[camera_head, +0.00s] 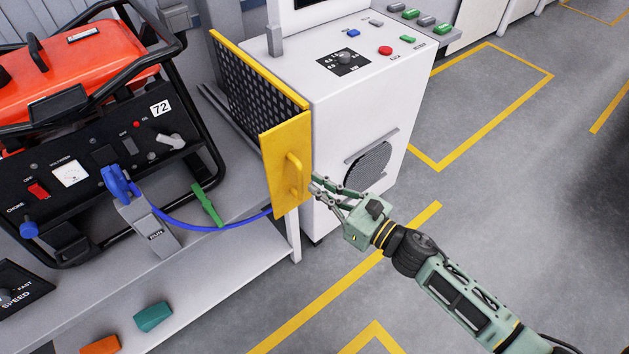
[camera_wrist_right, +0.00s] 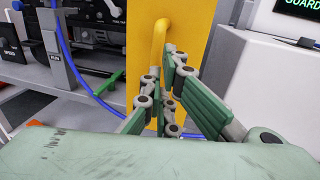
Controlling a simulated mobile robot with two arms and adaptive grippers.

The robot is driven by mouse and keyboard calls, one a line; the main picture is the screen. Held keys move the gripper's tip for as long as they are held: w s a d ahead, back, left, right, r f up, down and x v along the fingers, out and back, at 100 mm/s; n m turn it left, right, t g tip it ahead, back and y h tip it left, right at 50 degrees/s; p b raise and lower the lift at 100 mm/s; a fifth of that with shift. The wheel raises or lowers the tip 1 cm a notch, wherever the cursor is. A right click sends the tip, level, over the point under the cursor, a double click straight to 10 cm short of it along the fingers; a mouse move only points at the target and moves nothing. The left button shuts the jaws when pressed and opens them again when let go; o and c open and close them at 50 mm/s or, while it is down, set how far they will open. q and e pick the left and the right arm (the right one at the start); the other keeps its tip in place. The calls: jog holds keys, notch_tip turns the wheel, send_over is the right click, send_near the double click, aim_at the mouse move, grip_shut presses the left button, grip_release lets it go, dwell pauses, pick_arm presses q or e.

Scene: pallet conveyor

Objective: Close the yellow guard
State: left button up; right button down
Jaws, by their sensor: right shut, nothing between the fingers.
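The yellow guard (camera_head: 286,146) is a yellow-framed panel with dark mesh, standing between the generator shelf and the white control cabinet. Its front plate carries a yellow bar handle (camera_head: 293,178). My right gripper (camera_head: 318,188) is at the right edge of this plate, beside the handle, with its fingers shut and empty. In the right wrist view the guard plate (camera_wrist_right: 196,22) fills the upper middle, and the handle (camera_wrist_right: 157,48) is right by my right gripper's fingers (camera_wrist_right: 162,85). Whether they touch the handle, I cannot tell. My left gripper is not in view.
The white cabinet (camera_head: 343,85) with buttons and a round vent stands right of the guard. An orange generator (camera_head: 75,65) sits on the grey shelf at the left. Open floor lies to the right.

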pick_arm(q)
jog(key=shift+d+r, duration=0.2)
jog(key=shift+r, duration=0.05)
pick_arm(e)
jog(key=shift+w+a, duration=0.5)
jog(key=shift+a, duration=0.05)
pick_arm(q)
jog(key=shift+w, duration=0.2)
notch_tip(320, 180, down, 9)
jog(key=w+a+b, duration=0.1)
jog(key=b, duration=0.7)
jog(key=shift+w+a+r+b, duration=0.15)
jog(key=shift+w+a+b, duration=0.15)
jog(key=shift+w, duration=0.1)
pick_arm(e)
jog(key=w+d+x, duration=0.1)
jog(key=x, duration=0.9)
jog(key=w+d+x, duration=0.1)
jog(key=w+x, duration=0.1)
jog(key=x, duration=0.8)
jog(key=shift+d+r, duration=0.2)
jog(key=shift+d, duration=0.15)
jog(key=shift+w+r, duration=0.1)
